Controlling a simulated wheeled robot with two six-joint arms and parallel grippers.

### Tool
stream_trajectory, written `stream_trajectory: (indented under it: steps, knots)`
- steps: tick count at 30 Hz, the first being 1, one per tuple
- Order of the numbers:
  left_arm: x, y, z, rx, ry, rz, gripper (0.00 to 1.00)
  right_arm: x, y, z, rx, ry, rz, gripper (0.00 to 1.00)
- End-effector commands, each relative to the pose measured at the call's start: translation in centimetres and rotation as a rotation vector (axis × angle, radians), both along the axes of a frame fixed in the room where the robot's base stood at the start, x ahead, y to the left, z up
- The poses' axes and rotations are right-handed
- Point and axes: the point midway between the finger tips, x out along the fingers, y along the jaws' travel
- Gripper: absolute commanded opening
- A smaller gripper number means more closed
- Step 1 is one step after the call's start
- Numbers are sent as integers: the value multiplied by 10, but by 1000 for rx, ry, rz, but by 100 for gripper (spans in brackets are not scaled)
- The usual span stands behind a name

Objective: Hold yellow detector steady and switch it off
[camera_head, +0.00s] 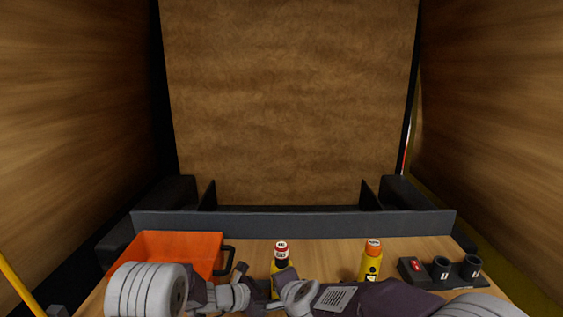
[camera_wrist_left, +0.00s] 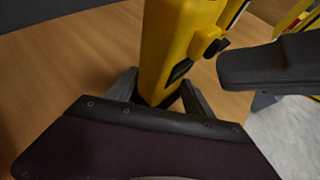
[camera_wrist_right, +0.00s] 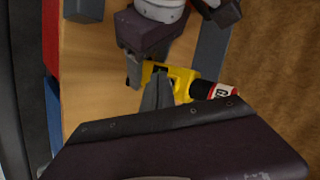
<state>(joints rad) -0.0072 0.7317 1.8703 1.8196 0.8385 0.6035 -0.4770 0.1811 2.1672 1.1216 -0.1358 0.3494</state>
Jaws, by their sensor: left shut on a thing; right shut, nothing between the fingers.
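A yellow detector (camera_head: 281,255) with a red-and-white top stands on the table near the middle. The left wrist view shows its yellow body (camera_wrist_left: 176,40) between the fingers of my left gripper (camera_wrist_left: 160,93), which is shut on it low down. A small yellow knob with a black part (camera_wrist_left: 208,42) sticks out from its side. My right gripper (camera_wrist_right: 158,93) is shut and empty, its fingertips close beside the detector (camera_wrist_right: 182,82) in the right wrist view. I cannot tell whether they touch it. In the head view my arms hide the detector's lower part.
An orange-red bin (camera_head: 180,238) with a dark handle stands at the left. A second yellow device (camera_head: 371,262) with an orange top stands to the right. A black holder (camera_head: 413,271) with a red part and two dark cups (camera_head: 441,268) are farther right. A dark rail (camera_head: 290,222) closes the back.

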Motion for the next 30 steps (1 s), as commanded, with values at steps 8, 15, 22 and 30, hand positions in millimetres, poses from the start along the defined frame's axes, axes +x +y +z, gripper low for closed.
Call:
stream_trajectory:
  steps: [8, 15, 22, 30]
  knots:
    - [0, 0, 0, -1, -1, 0, 25, 1, 0, 0, 0, 1, 0, 0]
    - [0, 0, 0, -1, -1, 0, 25, -7, 1, 0, -1, 1, 1, 0]
    - [0, 0, 0, 0, 0, 0, 25, -8, 1, 0, 0, 1, 0, 0]
    - [0, 0, 0, 0, 0, 0, 25, -35, 4, 0, 0, -1, 3, 0]
